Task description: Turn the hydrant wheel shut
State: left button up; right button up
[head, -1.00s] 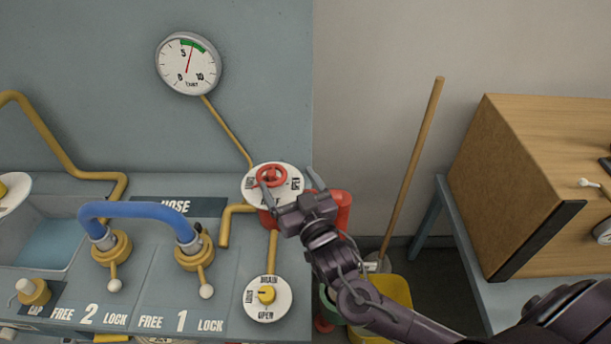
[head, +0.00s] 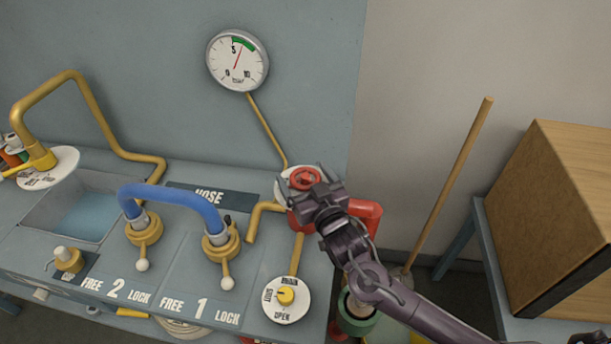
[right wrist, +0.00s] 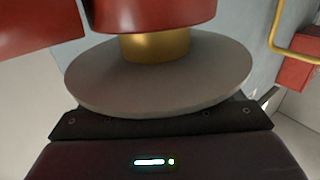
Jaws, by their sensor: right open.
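In the right wrist view the plate's edge (right wrist: 160,95), a brass stem (right wrist: 155,47) and red parts show close to the gripper body. Whether the fingers touch the wheel cannot be told. My left gripper is not in view.
A blue hose (head: 170,192) joins two brass couplings on the bench. A drain dial (head: 286,299) lies in front of the hydrant. A pressure gauge (head: 238,61) hangs on the wall. A broom handle (head: 450,185) and a wooden box (head: 560,220) stand to the right.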

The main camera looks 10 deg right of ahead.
jog(key=shift+c, duration=0.5)
jog(key=c, duration=0.9)
jog(key=shift+m+h, duration=1.3)
jog(key=shift+h, duration=0.6)
jog(key=shift+m+h, duration=1.1)
jog(key=shift+h, duration=0.7)
jog(key=shift+r, duration=0.1)
jog(key=o, duration=1)
